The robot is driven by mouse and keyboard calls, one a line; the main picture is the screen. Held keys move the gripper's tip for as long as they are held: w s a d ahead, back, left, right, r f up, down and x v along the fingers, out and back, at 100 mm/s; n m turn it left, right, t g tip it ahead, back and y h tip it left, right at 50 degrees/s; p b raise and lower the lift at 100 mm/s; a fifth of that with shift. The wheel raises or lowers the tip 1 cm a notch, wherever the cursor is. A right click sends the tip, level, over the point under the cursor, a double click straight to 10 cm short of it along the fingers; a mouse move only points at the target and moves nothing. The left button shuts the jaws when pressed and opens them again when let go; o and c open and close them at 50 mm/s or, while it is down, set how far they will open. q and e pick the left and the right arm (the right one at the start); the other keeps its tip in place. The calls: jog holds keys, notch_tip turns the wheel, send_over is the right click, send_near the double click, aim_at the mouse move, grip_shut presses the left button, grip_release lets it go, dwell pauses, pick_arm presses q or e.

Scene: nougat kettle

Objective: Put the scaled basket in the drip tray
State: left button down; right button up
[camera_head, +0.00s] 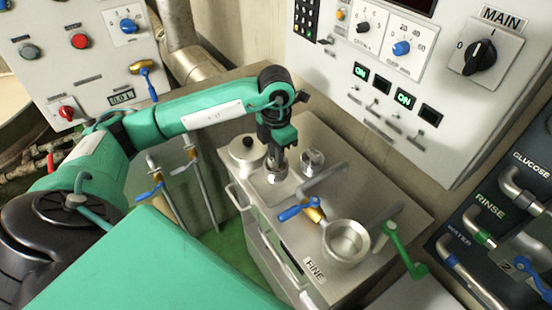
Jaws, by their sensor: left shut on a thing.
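My left gripper (275,164) points down over the left part of the steel cabinet top. It is shut on a small shiny metal piece (272,178), mostly hidden by the fingers; I cannot tell for sure that this is the scaled basket. The piece is at or just above a pale flat patch (273,193) on the cabinet top, which may be the drip tray; contact cannot be made out. A second small metal piece (312,159) stands to the right of the gripper. My right gripper is not in view.
A round lidded pot (246,152) stands just left of the gripper. To the front right are a blue-handled valve (300,211), a round metal cup (346,241) and a green crank (405,250). The control panel (390,85) rises behind.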

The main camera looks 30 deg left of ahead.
pick_arm(q)
notch_tip(320, 180, down, 3)
jog(key=shift+f+p, duration=0.2)
jog(key=shift+p, duration=0.1)
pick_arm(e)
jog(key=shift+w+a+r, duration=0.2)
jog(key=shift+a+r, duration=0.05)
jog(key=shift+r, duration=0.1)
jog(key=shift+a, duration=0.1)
pick_arm(q)
jog(key=shift+f+b, duration=0.2)
jog(key=shift+b, duration=0.1)
jog(key=c, duration=1.4)
grip_release()
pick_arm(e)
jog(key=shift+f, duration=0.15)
pick_arm(q)
jog(key=shift+r, duration=0.1)
